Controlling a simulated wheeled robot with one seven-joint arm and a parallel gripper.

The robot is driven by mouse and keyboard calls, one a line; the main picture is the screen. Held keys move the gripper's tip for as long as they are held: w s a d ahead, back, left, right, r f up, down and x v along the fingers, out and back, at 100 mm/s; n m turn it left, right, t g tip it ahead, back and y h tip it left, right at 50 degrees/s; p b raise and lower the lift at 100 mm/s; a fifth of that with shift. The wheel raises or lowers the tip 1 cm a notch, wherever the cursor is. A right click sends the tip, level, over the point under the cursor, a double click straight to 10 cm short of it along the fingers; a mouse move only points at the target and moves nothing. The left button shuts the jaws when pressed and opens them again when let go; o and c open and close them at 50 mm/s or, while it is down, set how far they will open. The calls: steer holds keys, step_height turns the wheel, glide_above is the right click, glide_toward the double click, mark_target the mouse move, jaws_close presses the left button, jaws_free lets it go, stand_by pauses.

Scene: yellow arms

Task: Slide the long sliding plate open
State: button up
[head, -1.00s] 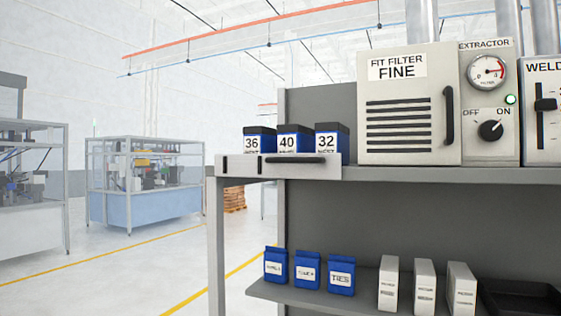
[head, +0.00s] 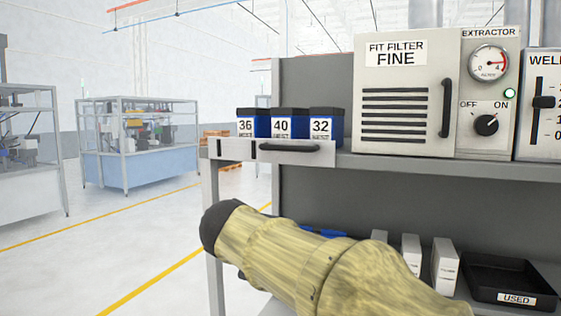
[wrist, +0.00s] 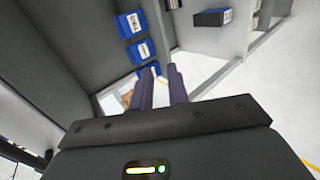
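A long pale plate (head: 268,152) with a black bar handle (head: 290,147) and two dark slots at its left runs along the front left edge of the upper shelf, below the blue bins. In the wrist view my gripper (wrist: 160,88) shows two dark fingers with a narrow gap between them and nothing held. In the head view my arm crosses the lower middle, below the plate; the fingers do not show there. I cannot make out the plate or its handle clearly in the wrist view.
Three blue bins (head: 280,123) marked 36, 40 and 32 stand behind the plate. A filter cabinet (head: 405,95) stands to their right. Blue packs (wrist: 131,24), white boxes (head: 444,265) and a black USED tray (head: 512,284) are on the lower shelf. The floor at left is open.

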mark_target(279, 148)
steer(key=s+a+r+t+h+p, duration=0.1)
steer(key=s+a+r+t, duration=0.1)
steer(key=r, duration=0.9)
steer(key=s+a+r+t+p, duration=0.1)
steer(key=s+a+r+t, duration=0.1)
steer(key=r, duration=1)
steer(key=shift+s+a+r+t+h+p, duration=0.3)
steer(key=shift+s+a+h+p, duration=0.1)
steer(key=shift+s+a, duration=0.55)
steer(key=shift+w, duration=0.2)
steer(key=p+x, duration=0.6)
steer(key=x, duration=1)
steer(key=shift+w+p, duration=0.3)
steer(key=shift+p, duration=0.05)
steer(key=shift+w+d+f, duration=0.1)
steer(key=shift+w, duration=0.2)
jaws_close()
